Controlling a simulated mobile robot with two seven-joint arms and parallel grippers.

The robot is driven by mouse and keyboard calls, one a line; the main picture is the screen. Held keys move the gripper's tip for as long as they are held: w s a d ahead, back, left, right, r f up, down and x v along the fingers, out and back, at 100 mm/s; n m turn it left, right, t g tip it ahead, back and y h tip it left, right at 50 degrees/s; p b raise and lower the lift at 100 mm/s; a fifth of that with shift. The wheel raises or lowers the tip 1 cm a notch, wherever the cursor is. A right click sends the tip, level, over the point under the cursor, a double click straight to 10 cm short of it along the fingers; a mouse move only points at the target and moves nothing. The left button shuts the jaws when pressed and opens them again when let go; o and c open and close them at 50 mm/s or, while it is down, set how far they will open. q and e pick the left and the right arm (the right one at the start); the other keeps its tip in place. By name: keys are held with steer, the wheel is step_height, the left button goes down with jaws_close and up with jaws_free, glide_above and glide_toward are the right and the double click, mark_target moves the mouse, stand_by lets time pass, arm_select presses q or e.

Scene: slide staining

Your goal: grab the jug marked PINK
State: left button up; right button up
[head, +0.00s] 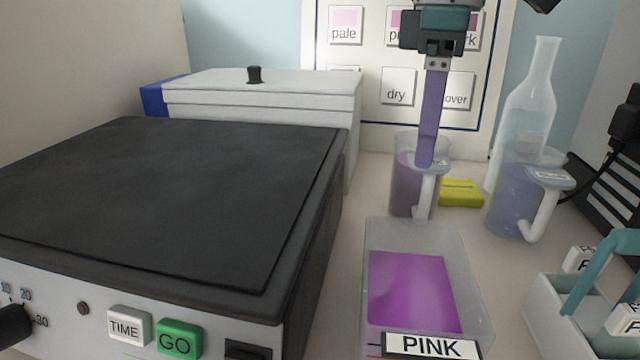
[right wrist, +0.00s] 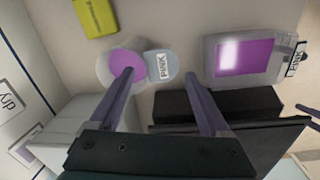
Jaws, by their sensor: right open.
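The jug marked PINK (head: 404,190) stands upright behind the pink tray, with a white handle on its front right. In the right wrist view the jug (right wrist: 114,66) shows pink liquid from above, and a pale tab with the PINK label (right wrist: 163,66) sits over its handle side. My right gripper (head: 425,162) points down over the jug. In the right wrist view my right gripper (right wrist: 159,73) is open, with one fingertip over the jug's mouth and the other beyond the tab. I cannot tell whether either finger touches it. My left gripper is not in view.
A tray labelled PINK (head: 378,240) holds pink liquid in front. A second jug (head: 513,205) and a clear bottle (head: 528,100) stand to the right. A yellow block (head: 461,193) lies between the jugs. A dark-topped machine (head: 170,200) fills the left; a white rack (head: 545,305) stands front right.

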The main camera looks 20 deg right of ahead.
mark_target(415, 194)
steer(key=f, duration=0.6)
steer(key=f+b, duration=0.1)
steer(key=f, duration=0.2)
steer(key=shift+w, duration=0.4)
steer(key=shift+d, duration=0.1)
jaws_close()
stand_by(0.8)
